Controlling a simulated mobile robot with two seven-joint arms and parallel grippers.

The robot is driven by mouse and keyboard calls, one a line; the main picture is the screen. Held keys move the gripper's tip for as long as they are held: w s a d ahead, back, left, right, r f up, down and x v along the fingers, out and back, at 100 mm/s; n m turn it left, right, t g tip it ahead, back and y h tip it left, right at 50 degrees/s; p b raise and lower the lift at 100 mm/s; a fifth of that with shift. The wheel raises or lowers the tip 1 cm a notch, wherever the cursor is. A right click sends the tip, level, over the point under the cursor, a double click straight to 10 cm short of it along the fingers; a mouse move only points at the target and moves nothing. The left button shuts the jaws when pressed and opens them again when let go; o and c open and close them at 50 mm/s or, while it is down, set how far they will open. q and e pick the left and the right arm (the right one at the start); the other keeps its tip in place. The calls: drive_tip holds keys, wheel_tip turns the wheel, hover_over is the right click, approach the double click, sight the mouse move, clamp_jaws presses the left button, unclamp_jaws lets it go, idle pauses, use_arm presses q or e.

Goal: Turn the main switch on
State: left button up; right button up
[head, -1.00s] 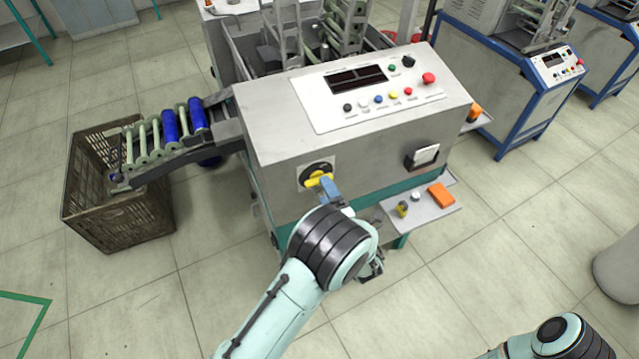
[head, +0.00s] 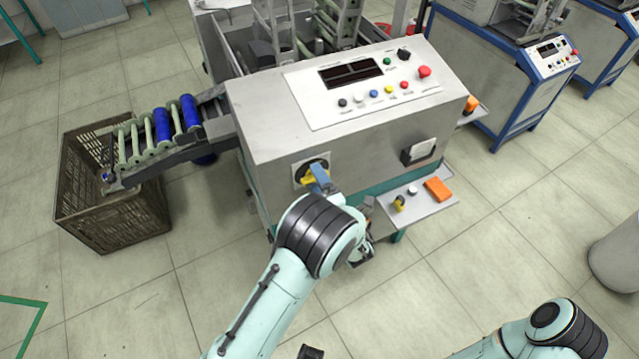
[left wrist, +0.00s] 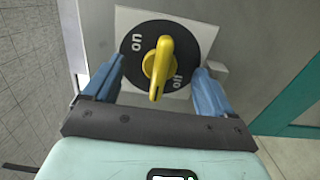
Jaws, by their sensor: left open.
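The main switch is a black round dial (left wrist: 186,40) with a yellow handle (left wrist: 158,66) on a pale plate. In the left wrist view, "on" is marked at its upper left and a partly covered label at its lower right. The handle points down in that view, between my open left gripper's blue fingers (left wrist: 160,70). One finger is on each side of the handle, with gaps visible. In the head view, the switch (head: 311,168) is low on the machine's front panel, partly hidden by my left gripper (head: 319,178).
The grey machine (head: 260,130) has colored buttons on top (head: 376,94). A small shelf (head: 425,206) with an orange block (head: 438,189) juts out right of my left wrist. A brown crate (head: 95,215) stands left under a chute of bobbins. Tiled floor in front is clear.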

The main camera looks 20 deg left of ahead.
use_arm(q)
drive_tip(key=shift+w+a, duration=0.45)
drive_tip(key=shift+a, duration=0.05)
drive_tip(key=shift+p, duration=0.35)
drive_tip(key=c, duration=1.4)
